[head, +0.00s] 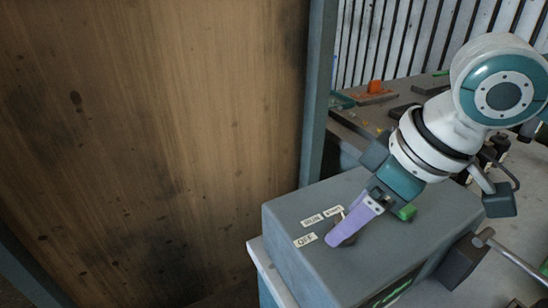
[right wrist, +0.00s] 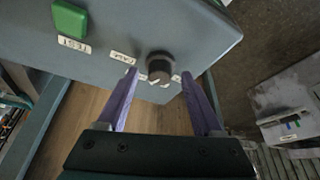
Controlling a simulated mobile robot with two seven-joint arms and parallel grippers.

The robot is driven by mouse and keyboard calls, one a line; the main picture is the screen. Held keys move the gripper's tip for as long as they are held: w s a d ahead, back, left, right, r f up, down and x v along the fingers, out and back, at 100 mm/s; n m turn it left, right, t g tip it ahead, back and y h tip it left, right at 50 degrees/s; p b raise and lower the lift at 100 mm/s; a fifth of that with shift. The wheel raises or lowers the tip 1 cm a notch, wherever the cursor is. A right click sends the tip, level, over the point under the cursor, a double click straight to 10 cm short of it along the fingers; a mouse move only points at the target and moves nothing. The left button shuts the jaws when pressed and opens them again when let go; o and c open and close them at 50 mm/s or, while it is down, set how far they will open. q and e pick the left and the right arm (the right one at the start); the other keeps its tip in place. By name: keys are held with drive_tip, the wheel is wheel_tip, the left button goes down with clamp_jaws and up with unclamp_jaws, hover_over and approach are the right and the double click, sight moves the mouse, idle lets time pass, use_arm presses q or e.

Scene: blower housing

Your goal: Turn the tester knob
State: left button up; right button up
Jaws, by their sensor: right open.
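The tester is a grey box (head: 340,275) in the lower middle of the head view. Its top bears small labels, OFF (head: 305,240) and RUN (head: 312,219) among them. The dark round knob (right wrist: 159,66) with a pale mark shows clearly in the right wrist view; in the head view it is mostly hidden by a purple finger. My right gripper (head: 338,236) is open at the knob. In the right wrist view its purple fingertips (right wrist: 159,75) lie on either side of the knob, with gaps. My left gripper is out of view.
A green button (right wrist: 70,19) marked TEST sits on the same panel. A wooden panel (head: 150,130) fills the left, with a grey post (head: 318,90) beside the box. A bench (head: 375,118) with an orange part (head: 375,87) and clutter lies behind.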

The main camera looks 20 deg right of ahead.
drive_tip(key=shift+f, duration=0.1)
clamp_jaws()
idle(0.6)
